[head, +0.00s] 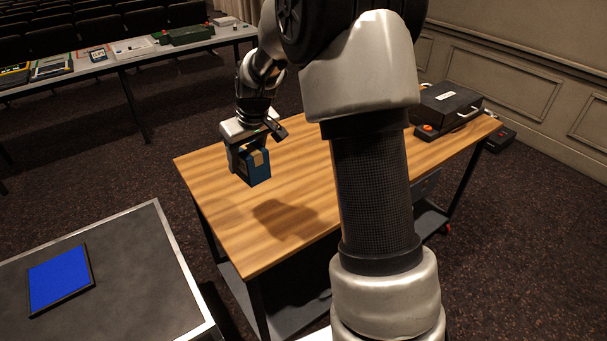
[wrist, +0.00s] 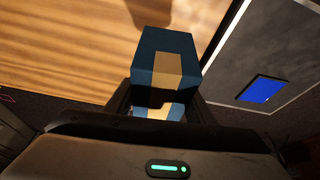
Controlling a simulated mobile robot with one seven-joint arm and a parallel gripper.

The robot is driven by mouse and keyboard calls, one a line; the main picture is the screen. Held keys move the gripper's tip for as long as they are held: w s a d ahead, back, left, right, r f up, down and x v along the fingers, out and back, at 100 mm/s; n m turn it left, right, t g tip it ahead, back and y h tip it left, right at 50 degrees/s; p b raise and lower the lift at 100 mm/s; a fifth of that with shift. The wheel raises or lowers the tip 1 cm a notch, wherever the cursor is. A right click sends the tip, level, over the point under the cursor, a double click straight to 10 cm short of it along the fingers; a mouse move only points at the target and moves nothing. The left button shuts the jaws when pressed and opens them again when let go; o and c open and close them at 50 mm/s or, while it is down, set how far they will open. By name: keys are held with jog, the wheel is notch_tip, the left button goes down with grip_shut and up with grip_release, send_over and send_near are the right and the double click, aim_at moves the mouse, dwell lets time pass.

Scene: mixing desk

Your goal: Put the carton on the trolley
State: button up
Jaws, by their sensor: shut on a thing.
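The carton (head: 257,176) is a small dark blue box with a tan label. My gripper (head: 246,158) is shut on it and holds it in the air above the left part of the wooden tabletop (head: 225,210), with a shadow on the wood below. In the wrist view the carton (wrist: 157,45) sits between my fingers (wrist: 160,100). A grey top with a pale metal rim (head: 170,229) stands at the lower left, apart from the wooden table. It looks like the trolley, but its wheels are out of view. It also shows in the wrist view (wrist: 235,62).
A blue square with a dark frame (head: 60,278) lies on the grey top, with bare room around it. A black case (head: 447,105) sits on the far right of the wooden table. A long table with several items (head: 130,55) stands behind. A gap separates the two nearer tops.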

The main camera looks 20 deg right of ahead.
jog(key=w+a+f+n+y+b, duration=0.1)
jog(key=w+a+f+n+b, duration=0.15)
jog(key=w+f+b, duration=0.45)
jog(key=shift+n, duration=0.45)
jog(key=f, duration=0.5)
jog(key=w+f, duration=0.1)
jog(key=f, duration=0.2)
jog(key=shift+w+d+f+p, duration=0.1)
jog(key=shift+d+f+p, duration=0.05)
jog(key=shift+d+p, duration=0.25)
jog(key=shift+f, duration=0.2)
jog(key=o, duration=1.2)
jog(key=shift+c, duration=0.2)
